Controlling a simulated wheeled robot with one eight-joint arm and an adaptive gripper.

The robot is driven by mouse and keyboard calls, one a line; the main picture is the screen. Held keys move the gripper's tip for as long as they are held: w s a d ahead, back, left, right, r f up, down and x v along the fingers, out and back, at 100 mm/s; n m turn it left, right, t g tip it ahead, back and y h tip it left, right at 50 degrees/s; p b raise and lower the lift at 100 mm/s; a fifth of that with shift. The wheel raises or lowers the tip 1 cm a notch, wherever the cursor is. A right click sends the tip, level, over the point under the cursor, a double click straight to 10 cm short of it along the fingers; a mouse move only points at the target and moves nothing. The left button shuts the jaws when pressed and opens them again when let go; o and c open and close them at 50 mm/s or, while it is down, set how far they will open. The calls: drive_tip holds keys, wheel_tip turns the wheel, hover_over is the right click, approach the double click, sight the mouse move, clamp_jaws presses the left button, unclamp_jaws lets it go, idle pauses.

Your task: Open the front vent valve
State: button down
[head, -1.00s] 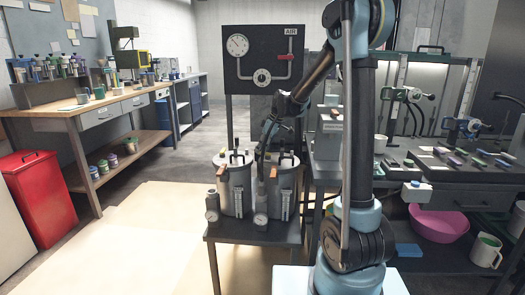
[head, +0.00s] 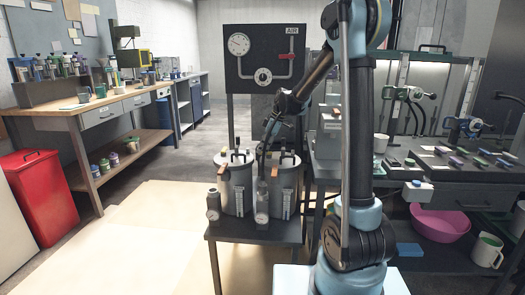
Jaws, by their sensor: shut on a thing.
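Two grey metal pots, a left one (head: 236,190) and a right one (head: 285,188), stand side by side on a dark low table, with dark fittings on their lids. My gripper (head: 262,171) points down at the front left of the right pot, close against it. It is shut on a small fitting there, which looks like the front vent valve. The fingers and the arm hide most of that fitting, so its handle position cannot be told. A grey upright fitting with a round gauge (head: 261,218) at its foot stands just below the gripper.
A dark panel marked AIR (head: 262,40) with a gauge and red lever stands behind the pots. A crowded bench (head: 460,190) stands right. The floor (head: 120,235) at left is clear.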

drive_tip(key=c, duration=1.5)
unclamp_jaws()
drive_tip(key=shift+d, duration=0.1)
drive_tip(key=shift+r, duration=0.1)
drive_tip(key=v, duration=1.1)
drive_tip(key=shift+d+r, duration=0.25)
drive_tip(key=shift+r, duration=0.05)
